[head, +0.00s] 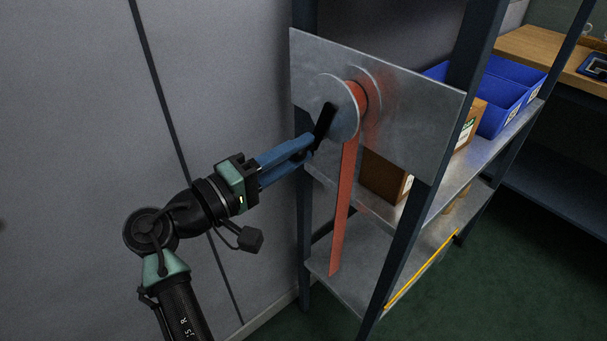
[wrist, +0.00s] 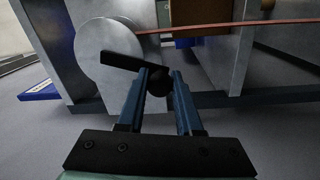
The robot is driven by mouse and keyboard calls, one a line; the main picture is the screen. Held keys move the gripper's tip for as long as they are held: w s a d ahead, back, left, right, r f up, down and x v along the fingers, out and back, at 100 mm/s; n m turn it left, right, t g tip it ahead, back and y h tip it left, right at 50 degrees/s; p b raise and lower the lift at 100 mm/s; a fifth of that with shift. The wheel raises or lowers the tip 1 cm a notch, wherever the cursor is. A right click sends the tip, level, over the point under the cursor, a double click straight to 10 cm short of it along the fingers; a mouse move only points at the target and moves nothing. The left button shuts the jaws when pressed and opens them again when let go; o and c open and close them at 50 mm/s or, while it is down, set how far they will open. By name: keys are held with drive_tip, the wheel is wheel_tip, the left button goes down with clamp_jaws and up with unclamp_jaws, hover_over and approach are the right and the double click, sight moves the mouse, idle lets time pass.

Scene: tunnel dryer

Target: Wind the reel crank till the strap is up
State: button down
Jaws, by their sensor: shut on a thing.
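The reel (head: 341,108) is a grey metal disc drum on a metal plate (head: 420,120) fixed to the shelf rack. A red-orange strap (head: 343,210) is partly wound on it and hangs down to about the lower shelf. The black crank arm (head: 325,118) lies across the disc's face; it also shows in the wrist view (wrist: 120,60). My gripper (head: 308,145), with blue fingers, is shut on the crank's dark knob, which sits between the fingertips in the wrist view (wrist: 157,82). The fingers partly hide the knob.
Dark rack posts (head: 400,235) stand right of the strap. Blue bins (head: 510,95) and cardboard boxes (head: 383,178) sit on the shelf behind the plate. A grey wall (head: 80,150) is at left. A wooden bench (head: 550,55) is at the far right.

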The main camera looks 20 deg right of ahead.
drive_tip(key=shift+w+a+r+m+b, duration=0.25)
drive_tip(key=shift+w+m+b, duration=0.25)
drive_tip(key=shift+m+b, duration=0.35)
drive_tip(key=shift+r, duration=0.1)
drive_tip(key=c, duration=0.6)
unclamp_jaws()
drive_tip(key=p+v, duration=0.1)
drive_tip(key=v, duration=1.2)
drive_tip(key=shift+w, duration=0.1)
